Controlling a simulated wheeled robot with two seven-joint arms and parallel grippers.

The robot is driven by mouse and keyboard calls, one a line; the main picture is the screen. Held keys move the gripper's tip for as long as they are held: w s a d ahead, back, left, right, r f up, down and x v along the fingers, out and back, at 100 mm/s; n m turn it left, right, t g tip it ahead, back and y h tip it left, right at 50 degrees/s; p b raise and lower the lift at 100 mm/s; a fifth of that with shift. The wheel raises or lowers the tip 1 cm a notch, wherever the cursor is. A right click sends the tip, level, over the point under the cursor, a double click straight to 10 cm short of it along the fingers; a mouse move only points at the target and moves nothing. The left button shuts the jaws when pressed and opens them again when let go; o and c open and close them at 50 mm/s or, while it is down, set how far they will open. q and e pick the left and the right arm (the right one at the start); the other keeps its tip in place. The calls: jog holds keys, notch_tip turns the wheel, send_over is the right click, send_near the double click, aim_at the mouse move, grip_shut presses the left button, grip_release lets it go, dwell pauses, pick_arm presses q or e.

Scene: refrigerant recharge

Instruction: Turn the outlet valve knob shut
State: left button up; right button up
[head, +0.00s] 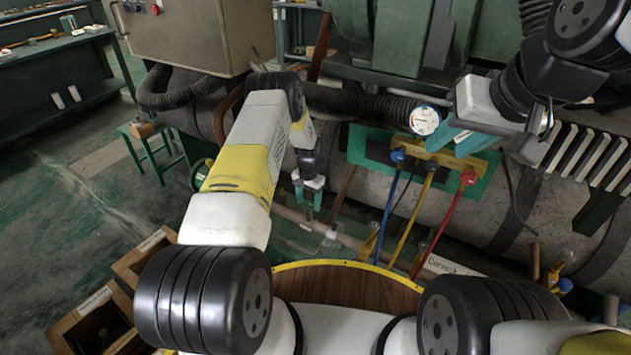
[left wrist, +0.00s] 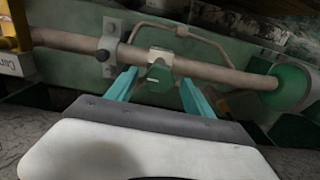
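In the left wrist view a small green knob (left wrist: 158,74) sits on a pale valve body on a copper-brown pipe (left wrist: 215,72). I take it for the outlet valve knob, though no label on it is readable. My left gripper (left wrist: 158,92) is open, its two teal fingers apart on either side of the knob, with no visible grip on it. In the head view my left gripper (head: 308,190) points down above the pipe (head: 345,238); the knob is hard to make out there. My right gripper (head: 450,146) has its teal fingers apart, beside the round gauge (head: 425,120).
The yellow manifold (head: 440,158) carries blue, yellow and red hoses right of my left gripper. A green round part (left wrist: 290,86) is at the pipe's right end in the wrist view. Open boxes (head: 100,325) stand at lower left.

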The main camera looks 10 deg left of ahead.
pick_arm(q)
notch_tip(320, 180, up, 8)
jog(key=shift+f, duration=0.1)
dwell(0.4)
jog(key=shift+r, duration=0.2)
notch_tip(320, 180, up, 17)
jog(key=n+t, duration=0.1)
send_over(309, 203)
jog(key=s, duration=0.2)
jog(key=s+r+n+t+h, duration=0.1)
jog(key=s+r, duration=0.3)
jog(key=r, duration=0.5)
jog(key=s+r+t, duration=0.1)
jog(key=s+r, duration=0.4)
jog(key=r, duration=0.3)
jog(key=s+r+n+t, duration=0.1)
jog(key=s+r, duration=0.4)
jog(key=s, duration=0.8)
jog(key=s+r+n+t+h, duration=0.1)
jog(key=s+r, duration=0.4)
jog(key=s, duration=0.7)
jog(key=shift+s+d+r+t, duration=0.25)
jog(key=shift+s+t, duration=0.15)
jog(key=shift+t, duration=0.2)
